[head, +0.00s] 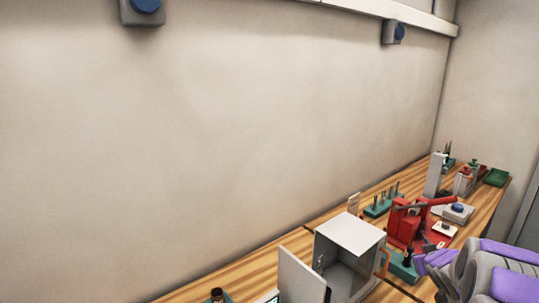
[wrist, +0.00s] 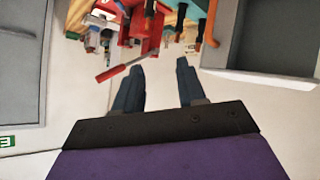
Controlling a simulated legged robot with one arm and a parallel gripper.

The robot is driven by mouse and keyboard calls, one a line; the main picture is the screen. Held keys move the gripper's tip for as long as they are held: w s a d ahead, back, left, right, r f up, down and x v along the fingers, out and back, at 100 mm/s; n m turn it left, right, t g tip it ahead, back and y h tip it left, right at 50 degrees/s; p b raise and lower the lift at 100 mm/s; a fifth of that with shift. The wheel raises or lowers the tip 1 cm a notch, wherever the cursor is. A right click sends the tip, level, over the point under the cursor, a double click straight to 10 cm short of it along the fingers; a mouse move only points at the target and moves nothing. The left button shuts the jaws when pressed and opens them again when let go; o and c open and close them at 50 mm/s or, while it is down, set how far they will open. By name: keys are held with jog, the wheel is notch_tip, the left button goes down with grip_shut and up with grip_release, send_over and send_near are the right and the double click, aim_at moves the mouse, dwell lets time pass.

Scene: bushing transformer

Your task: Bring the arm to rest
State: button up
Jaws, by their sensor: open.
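My gripper (wrist: 161,85) shows in the wrist view as two dark blue-grey fingers standing apart, with nothing between them. In the head view my purple and grey arm is at the lower right, beside the right part of the bench; the fingertips are hard to make out there. The wrist view seems tilted, with the bench and its items at the top of the picture. No object touches the fingers as far as I can see.
A wooden bench (head: 232,277) runs along the wall. On it stand an open grey metal box (head: 350,234), a red device (head: 403,225), a green rack with pegs (head: 378,208) and a green tray (head: 496,177). The wall above is mostly bare, with blue-buttoned boxes (head: 143,10).

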jog(key=s+a+g+y+b, duration=0.1)
jog(key=s+a+g, duration=0.3)
jog(key=s+a, duration=0.7)
jog(key=s+a+g+y, duration=0.1)
jog(key=s+a+g, duration=0.3)
jog(key=s+a, duration=0.6)
jog(key=s+a+g+y+b, duration=0.1)
jog(key=s+a+g, duration=0.3)
jog(key=s+a, duration=0.7)
jog(key=s, duration=1.4)
jog(key=shift+s+a+f+m+g+y+b, duration=0.2)
jog(key=shift+a+f+m+g+y+b, duration=0.15)
jog(key=shift+m+g+y, duration=0.05)
